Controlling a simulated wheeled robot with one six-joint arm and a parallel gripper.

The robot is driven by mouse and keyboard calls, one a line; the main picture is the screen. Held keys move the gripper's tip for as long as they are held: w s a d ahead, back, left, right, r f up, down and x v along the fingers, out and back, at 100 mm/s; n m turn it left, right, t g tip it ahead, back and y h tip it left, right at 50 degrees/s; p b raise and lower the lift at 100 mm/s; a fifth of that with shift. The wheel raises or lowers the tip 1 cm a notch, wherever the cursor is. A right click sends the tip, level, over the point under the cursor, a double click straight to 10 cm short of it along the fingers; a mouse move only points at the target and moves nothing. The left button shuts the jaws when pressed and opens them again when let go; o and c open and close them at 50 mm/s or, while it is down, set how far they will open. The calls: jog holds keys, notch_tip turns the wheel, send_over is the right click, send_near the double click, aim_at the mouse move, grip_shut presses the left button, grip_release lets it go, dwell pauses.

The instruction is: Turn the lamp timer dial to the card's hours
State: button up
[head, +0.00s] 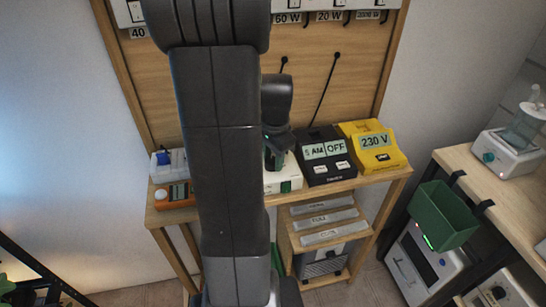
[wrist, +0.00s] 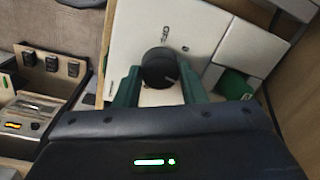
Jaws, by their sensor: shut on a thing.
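The black round dial (wrist: 160,66) sits on a white timer box (wrist: 140,36) in the wrist view, with a pale pointer mark on its lower right. My gripper (wrist: 159,84) has its green fingers on either side of the dial and is shut on it. In the head view my gripper (head: 275,158) is over the white box (head: 291,172) on the bench, and my arm hides the dial and much of the box. I cannot make out a card with hours.
A black device (head: 326,168) reading "5 AM" and "OFF" stands right of the box, with a yellow 230 V unit (head: 384,157) beyond it. An orange meter (head: 162,196) is at left. A green bin (head: 440,214) hangs at the right table.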

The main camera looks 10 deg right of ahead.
aim_at(273, 163)
jog(key=m, duration=0.4)
jog(key=shift+m, duration=1.8)
jog(key=o, duration=1)
jog(key=shift+s, duration=0.1)
notch_tip(273, 163, up, 14)
jog(key=shift+s+a+b, duration=0.15)
jog(key=shift+s+b, duration=0.25)
jog(key=shift+f, duration=0.1)
